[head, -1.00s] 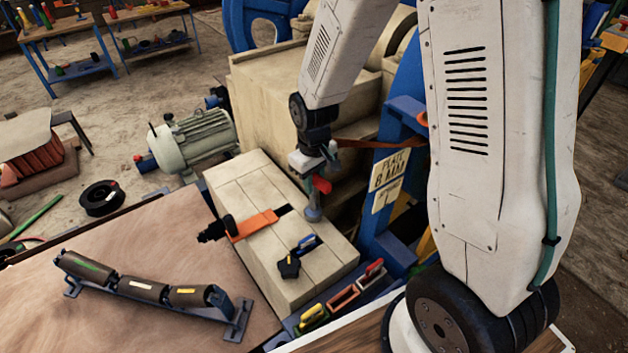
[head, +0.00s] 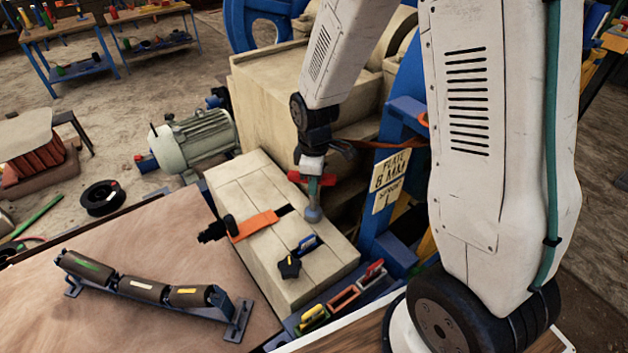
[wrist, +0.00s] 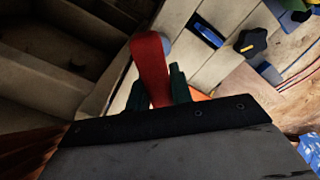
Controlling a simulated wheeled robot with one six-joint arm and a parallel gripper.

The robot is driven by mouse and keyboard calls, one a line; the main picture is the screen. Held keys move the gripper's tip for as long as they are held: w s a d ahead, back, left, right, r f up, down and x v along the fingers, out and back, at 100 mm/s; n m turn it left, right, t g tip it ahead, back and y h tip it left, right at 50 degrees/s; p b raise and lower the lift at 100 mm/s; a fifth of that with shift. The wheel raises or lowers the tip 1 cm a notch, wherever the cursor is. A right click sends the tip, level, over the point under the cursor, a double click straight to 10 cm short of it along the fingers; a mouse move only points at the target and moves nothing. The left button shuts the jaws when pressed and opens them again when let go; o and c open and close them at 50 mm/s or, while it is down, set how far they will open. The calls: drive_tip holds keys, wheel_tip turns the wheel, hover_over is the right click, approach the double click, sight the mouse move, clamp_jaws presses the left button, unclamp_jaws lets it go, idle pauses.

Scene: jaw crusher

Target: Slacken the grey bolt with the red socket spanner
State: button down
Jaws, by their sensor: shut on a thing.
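The red socket spanner (head: 298,176) is in my gripper (head: 314,186), just above the right edge of the pale block. In the wrist view, its red handle (wrist: 150,62) stands between the two dark green fingers of my gripper (wrist: 158,92), which are shut on it. A grey rounded piece (head: 313,214) sits directly below the gripper at the block's top; part of it also shows beside the red handle in the wrist view (wrist: 166,42). I cannot tell whether this is the grey bolt or the spanner's socket end, so their contact is unclear.
The pale block (head: 330,262) carries an orange strap-like piece (head: 254,225), a black star knob (head: 289,267) and a blue-handled piece (head: 306,244). A blue frame with a plate sign (head: 388,178) stands close on the right. A roller set (head: 143,288) lies on the table at left.

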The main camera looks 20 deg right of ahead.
drive_tip(key=shift+s+f, duration=0.1)
drive_tip(key=shift+s, duration=0.05)
drive_tip(key=c, duration=1.2)
unclamp_jaws()
drive_tip(key=shift+o, duration=0.2)
wheel_tip(320, 180, up, 8)
drive_tip(key=shift+f, duration=0.2)
drive_tip(key=shift+s+r+m, duration=0.1)
drive_tip(key=shift+r+m, duration=0.2)
drive_tip(key=shift+r, duration=0.2)
drive_tip(key=s+d+r+m, duration=0.1)
drive_tip(key=s+r+m, duration=0.4)
drive_tip(key=s+r, duration=0.3)
drive_tip(key=s+d+r+m+t, duration=0.1)
drive_tip(key=s+r+m, duration=0.4)
drive_tip(key=s, duration=1)
wheel_tip(320, 180, up, 4)
drive_tip(key=shift+f+m, duration=0.25)
drive_tip(key=shift+m, duration=0.05)
